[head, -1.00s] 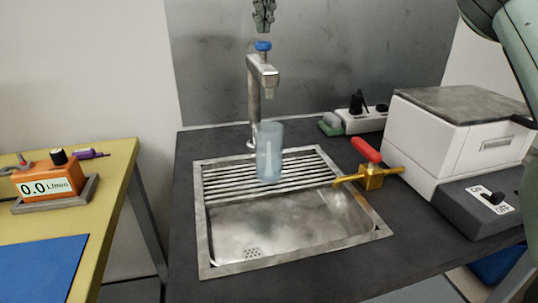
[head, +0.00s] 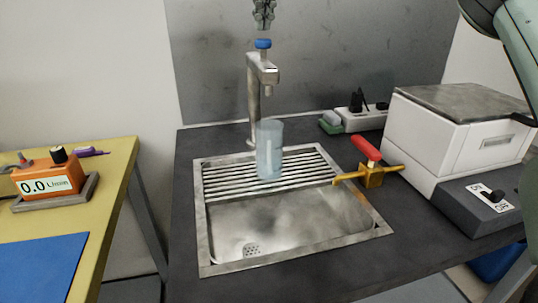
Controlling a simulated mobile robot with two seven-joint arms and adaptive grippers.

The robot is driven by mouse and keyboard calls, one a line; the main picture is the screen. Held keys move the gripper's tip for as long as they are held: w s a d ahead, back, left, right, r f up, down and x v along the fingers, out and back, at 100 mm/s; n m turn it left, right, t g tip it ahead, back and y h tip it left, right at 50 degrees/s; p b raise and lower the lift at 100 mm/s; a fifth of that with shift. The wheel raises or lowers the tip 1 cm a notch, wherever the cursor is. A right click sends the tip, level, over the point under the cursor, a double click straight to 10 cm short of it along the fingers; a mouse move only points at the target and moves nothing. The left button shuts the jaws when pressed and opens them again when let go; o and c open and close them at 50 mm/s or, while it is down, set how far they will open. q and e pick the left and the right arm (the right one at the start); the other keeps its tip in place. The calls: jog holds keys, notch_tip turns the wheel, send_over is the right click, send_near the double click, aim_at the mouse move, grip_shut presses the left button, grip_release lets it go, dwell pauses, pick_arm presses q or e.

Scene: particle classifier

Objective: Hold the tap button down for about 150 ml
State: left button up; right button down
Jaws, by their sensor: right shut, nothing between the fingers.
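The metal tap (head: 255,95) stands behind the sink, with its blue button (head: 263,44) on top. A translucent blue cup (head: 269,150) stands upright on the ribbed drainer (head: 222,181), under the spout. No water stream shows between spout and cup, and I cannot make out a water level. My right gripper (head: 264,25) points down just above the blue button; its fingers are shut with nothing between them. A small gap seems to show between fingertips and button. Its upper part is cut off by the top edge. My left gripper is not in view.
A brass valve with a red handle (head: 366,149) sits at the sink's right edge. A white machine (head: 440,150) with a switch stands right, a power strip (head: 362,121) behind. An orange flow meter (head: 48,177) reading 0.0 sits on the yellow table (head: 112,175).

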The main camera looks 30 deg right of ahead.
jog(key=shift+f, duration=0.1)
jog(key=shift+f+b, duration=0.65)
jog(key=shift+f, duration=0.7)
dwell(0.5)
dwell(0.5)
notch_tip(320, 180, up, 3)
jog(key=p, duration=0.2)
jog(key=shift+f+p, duration=0.2)
jog(key=shift+p, duration=0.2)
jog(key=shift+r, duration=2.25)
jog(key=shift+f, duration=0.1)
